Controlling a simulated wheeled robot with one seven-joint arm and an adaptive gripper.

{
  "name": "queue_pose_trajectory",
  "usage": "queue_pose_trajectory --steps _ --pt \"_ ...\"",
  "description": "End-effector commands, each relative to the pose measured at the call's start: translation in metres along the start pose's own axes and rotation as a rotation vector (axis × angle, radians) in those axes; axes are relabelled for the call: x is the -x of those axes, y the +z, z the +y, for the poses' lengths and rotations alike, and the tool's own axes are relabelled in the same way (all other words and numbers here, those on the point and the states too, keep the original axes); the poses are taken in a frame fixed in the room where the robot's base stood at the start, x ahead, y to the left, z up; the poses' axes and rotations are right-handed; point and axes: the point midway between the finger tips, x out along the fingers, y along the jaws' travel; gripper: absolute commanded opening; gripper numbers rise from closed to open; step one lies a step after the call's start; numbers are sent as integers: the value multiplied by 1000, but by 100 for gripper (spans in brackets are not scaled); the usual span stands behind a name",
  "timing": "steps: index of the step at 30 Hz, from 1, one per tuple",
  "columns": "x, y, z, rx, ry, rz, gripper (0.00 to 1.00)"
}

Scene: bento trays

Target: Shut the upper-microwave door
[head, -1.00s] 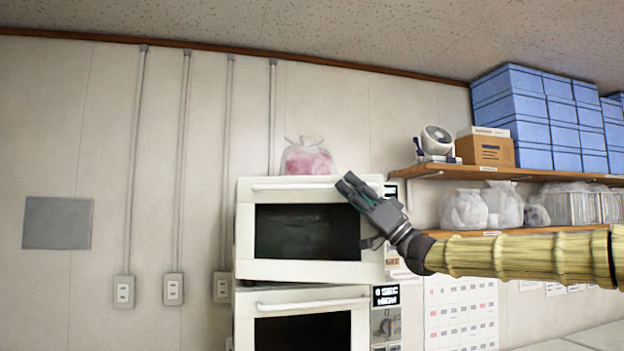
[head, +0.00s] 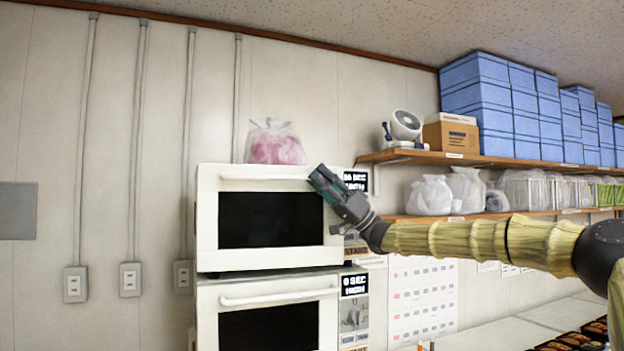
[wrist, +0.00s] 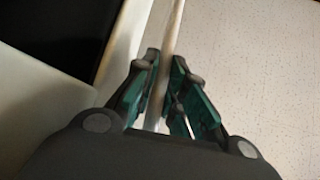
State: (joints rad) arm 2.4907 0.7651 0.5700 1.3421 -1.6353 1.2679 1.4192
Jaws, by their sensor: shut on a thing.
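The upper microwave (head: 355,238) is white and stands on the lower microwave. Its door (head: 270,258) has a dark window and a white bar handle (head: 250,177) along the top. The door lies close to the front of the body, with the display beside it in view; I cannot tell whether it is fully shut. My gripper (head: 318,174) is at the door's upper right, shut on the handle's right end. In the wrist view the fingers (wrist: 166,66) close around the pale bar, hiding part of it, with the dark window at the left.
The lower microwave (head: 285,290) has its door close to its front. A clear bag with pink contents (head: 275,146) sits on top of the upper microwave. A wooden shelf (head: 480,159) with blue boxes (head: 475,95) is at the right, above my arm.

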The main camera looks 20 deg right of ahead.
Motion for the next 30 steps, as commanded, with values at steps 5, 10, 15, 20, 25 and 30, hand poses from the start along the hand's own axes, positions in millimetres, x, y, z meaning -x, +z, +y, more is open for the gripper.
queue_pose_trajectory --steps 5,10,15,20,25,30 --pt "0 -1 -1 1 -1 2 0" --pt "0 -1 -1 1 -1 2 22" --pt "0 -1 0 1 0 1 22" --pt "3 0 0 1 0 1 22" --pt "22 -1 0 1 2 2 22" --pt "53 -1 0 1 1 2 22"
